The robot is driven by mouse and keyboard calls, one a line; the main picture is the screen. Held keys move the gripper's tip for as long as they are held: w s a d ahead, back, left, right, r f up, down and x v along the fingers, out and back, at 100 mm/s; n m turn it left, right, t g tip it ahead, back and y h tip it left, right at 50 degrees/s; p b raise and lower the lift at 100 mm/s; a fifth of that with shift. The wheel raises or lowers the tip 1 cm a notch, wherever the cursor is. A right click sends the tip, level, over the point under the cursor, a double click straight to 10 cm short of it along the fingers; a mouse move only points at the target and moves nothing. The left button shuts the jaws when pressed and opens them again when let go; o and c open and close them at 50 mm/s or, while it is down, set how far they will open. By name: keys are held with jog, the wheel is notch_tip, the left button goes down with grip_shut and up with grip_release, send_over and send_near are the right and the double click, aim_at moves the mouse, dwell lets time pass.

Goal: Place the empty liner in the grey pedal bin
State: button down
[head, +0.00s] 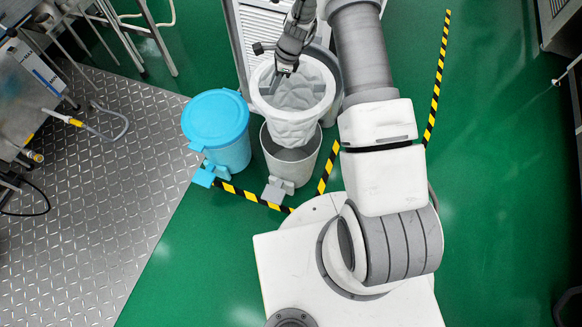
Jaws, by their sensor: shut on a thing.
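My gripper (284,66) is shut on the rim of the white liner (294,130). The liner is a bag hanging from a round white ring, and I see no contents in it. It is over the grey pedal bin (284,183), toward the bin's far side. The pedal bin is open at the top, with a grey pedal (275,191) at its front. The liner's lower end overlaps the bin's mouth in the picture; I cannot tell whether it is inside or above the rim.
A blue lidded pedal bin (216,125) stands close on the left. Another grey round container (331,71) is partly hidden behind the liner. A louvred white panel (262,38) is at the back. Black-yellow floor tape (255,199) bounds the bins. Green floor is clear at right.

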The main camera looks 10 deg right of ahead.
aim_at(275, 100)
notch_tip(275, 100, down, 28)
jog(key=w+m+t+b, duration=0.1)
jog(key=m+b, duration=0.4)
jog(key=b, duration=0.6)
jog(key=shift+w+d+h+b, duration=0.25)
jog(key=shift+w+h+b, duration=0.15)
jog(key=shift+w, duration=0.25)
jog(key=shift+f, duration=0.1)
jog(key=c, duration=1)
grip_release()
jog(key=shift+o, duration=0.2)
